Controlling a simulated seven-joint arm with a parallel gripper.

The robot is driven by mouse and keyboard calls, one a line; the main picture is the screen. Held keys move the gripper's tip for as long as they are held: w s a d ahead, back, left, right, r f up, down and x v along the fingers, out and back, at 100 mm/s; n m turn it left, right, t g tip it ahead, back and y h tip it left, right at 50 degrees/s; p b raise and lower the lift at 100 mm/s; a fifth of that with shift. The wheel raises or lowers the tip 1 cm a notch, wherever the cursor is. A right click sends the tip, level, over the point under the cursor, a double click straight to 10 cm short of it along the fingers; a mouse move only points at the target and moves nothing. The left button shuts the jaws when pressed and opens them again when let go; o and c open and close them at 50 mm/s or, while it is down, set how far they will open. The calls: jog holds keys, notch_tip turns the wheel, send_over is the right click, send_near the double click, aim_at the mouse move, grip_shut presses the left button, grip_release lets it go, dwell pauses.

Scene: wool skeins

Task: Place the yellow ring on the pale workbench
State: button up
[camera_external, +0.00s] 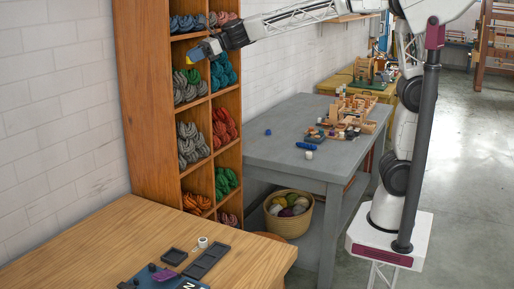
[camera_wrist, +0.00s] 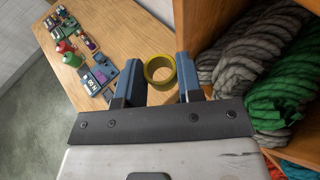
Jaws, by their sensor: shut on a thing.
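The yellow ring (camera_wrist: 148,79) is held between the two blue fingers of my gripper (camera_wrist: 161,80) in the wrist view, its round hole facing the camera. In the external view my gripper (camera_external: 203,48) is at the upper front of the tall shelf, and a bit of the yellow ring (camera_external: 194,55) shows at its tip. A light wooden workbench (camera_external: 110,238) stands at the lower left, well below the gripper. It also shows in the wrist view (camera_wrist: 130,38), beyond the ring. A grey workbench (camera_external: 290,120) stands right of the shelf. I cannot tell which bench is the pale one.
The wooden shelf (camera_external: 148,100) holds skeins; grey (camera_wrist: 240,70) and green (camera_wrist: 290,90) ones lie close right of my gripper. Dark trays (camera_external: 208,262) and a white cup (camera_external: 202,242) occupy the wooden bench's front. Its left part is clear. A basket (camera_external: 289,222) stands below the grey bench.

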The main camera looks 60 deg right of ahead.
jog(key=s+d+r+n+g, duration=0.1)
jog(key=s+d+r, duration=0.3)
jog(key=d+r, duration=1.15)
jog(key=w+d+r+m+t+h, duration=0.1)
jog(key=w+d, duration=0.2)
jog(key=d, duration=1.2)
jog(key=w+d+r+m+t, duration=0.1)
jog(key=w+d+m, duration=0.15)
jog(key=d, duration=1.25)
jog(key=w+d+f+m+t+h, duration=0.2)
jog(key=w+d+f+h, duration=0.15)
jog(key=d+f, duration=0.3)
jog(key=w+d+f+m+t+h, duration=0.1)
jog(key=w+d+f+m+h, duration=0.1)
jog(key=w+d+f, duration=0.5)
jog(key=shift+d+f+m+h, duration=4.55)
jog(key=shift+d+f, duration=5.25)
jog(key=shift+d, duration=2)
jog(key=s+d+f+m+g+h, duration=0.2)
jog(key=s+d+f+m+g, duration=0.3)
jog(key=d+f, duration=0.3)
jog(key=s+d+f+m+g+h, duration=0.3)
jog(key=s+d+f+m+g, duration=0.3)
jog(key=f, duration=0.6)
jog(key=s+d+f+m+g+h, duration=0.2)
jog(key=s+d+f+m+g, duration=0.4)
jog(key=d+f, duration=0.4)
jog(key=shift+s+d+f+g+h, duration=0.15)
jog(key=shift+s+f+g+h, duration=0.3)
jog(key=shift+s, duration=0.35)
